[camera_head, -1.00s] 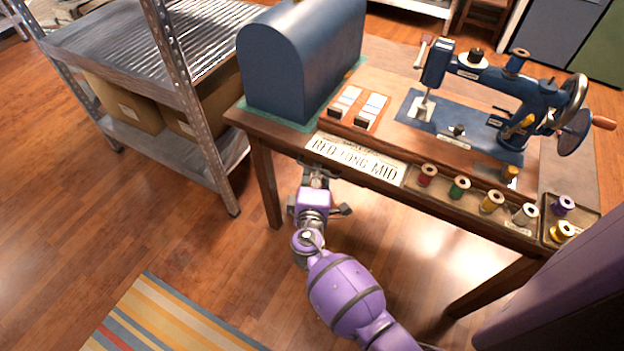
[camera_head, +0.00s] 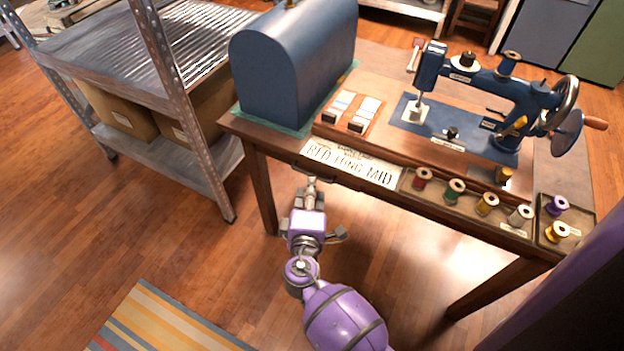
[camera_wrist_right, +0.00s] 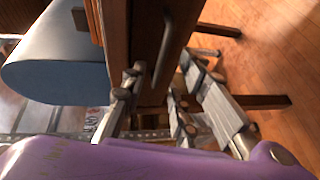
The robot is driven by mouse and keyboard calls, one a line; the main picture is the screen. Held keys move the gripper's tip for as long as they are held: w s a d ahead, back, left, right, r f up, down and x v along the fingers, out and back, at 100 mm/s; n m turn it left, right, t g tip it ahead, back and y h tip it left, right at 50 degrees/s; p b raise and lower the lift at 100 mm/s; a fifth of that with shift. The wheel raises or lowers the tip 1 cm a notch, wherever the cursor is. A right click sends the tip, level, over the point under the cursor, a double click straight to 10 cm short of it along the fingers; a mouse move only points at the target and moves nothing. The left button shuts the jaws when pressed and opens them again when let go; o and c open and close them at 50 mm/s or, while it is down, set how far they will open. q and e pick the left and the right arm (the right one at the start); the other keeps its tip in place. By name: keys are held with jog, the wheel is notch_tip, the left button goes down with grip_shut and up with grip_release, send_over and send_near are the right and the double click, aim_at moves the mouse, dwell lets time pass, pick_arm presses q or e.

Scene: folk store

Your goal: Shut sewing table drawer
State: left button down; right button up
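The wooden sewing table (camera_head: 262,190) stands in front of me. A dark handle bar (camera_wrist_right: 172,45) runs along its wooden front in the right wrist view. In the head view, the drawer front under the "RED LONG MID" card (camera_head: 350,165) is mostly hidden, so I cannot tell how far out the drawer sits. My right gripper (camera_head: 311,184) is just below and in front of the table's front edge, left of centre. In the right wrist view the right gripper (camera_wrist_right: 158,85) has its fingers apart, near the handle, with nothing clearly held. My left gripper is not in view.
On the table are a blue sewing machine (camera_head: 485,95), its domed blue cover (camera_head: 295,65), an orange card tray (camera_head: 372,122) and several thread spools (camera_head: 487,204). A metal shelf (camera_head: 190,165) stands left. Floor in front is open, with a striped rug (camera_head: 165,325).

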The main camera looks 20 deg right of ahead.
jog(key=v, duration=0.6)
dwell(0.4)
